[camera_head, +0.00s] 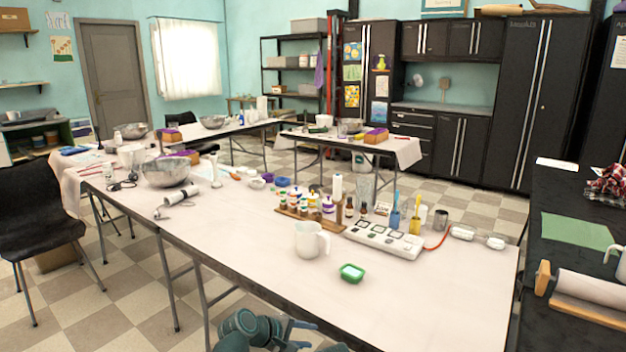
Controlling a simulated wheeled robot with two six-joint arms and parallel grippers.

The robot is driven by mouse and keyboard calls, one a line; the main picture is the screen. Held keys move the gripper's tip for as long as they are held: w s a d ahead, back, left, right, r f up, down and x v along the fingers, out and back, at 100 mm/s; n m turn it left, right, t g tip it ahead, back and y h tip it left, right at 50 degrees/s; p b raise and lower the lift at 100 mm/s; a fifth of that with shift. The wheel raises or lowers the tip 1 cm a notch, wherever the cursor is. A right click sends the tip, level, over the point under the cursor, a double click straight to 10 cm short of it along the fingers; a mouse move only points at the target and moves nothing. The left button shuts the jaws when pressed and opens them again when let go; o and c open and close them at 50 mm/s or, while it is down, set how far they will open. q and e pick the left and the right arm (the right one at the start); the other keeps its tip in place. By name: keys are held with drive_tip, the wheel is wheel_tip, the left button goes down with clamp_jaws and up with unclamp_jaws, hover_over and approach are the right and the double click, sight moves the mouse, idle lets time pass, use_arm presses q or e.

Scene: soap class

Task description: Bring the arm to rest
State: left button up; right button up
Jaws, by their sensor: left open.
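My left arm (245,326) shows at the bottom edge, low in front of the long table's near edge. Its left gripper (306,337) is open, with nothing visible between its fingers. The picture's bottom edge cuts off part of it. It is apart from the things on the table. My right gripper is not in view.
A black counter (572,240) stands right. The table's near right part is clear.

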use_arm(q)
drive_tip(key=s+a+f+m+g+y, duration=0.3)
drive_tip(key=s+a+f+m+y, duration=0.15)
drive_tip(key=s+a, duration=0.3)
drive_tip(key=s+a+f+m+g+y, duration=0.35)
drive_tip(key=s+a+m, duration=0.25)
drive_tip(key=a, duration=0.2)
drive_tip(key=s+d+f+m+y+b, duration=0.2)
drive_tip(key=s+d+f+m+b, duration=0.3)
drive_tip(key=d+f+b, duration=0.55)
wheel_tip(320, 180, up, 31)
drive_tip(key=s+p, duration=0.1)
drive_tip(key=p, duration=3)
drive_tip(key=shift+d+n+h, duration=0.3)
drive_tip(key=shift+d+n, duration=0.1)
drive_tip(key=shift+n, duration=0.05)
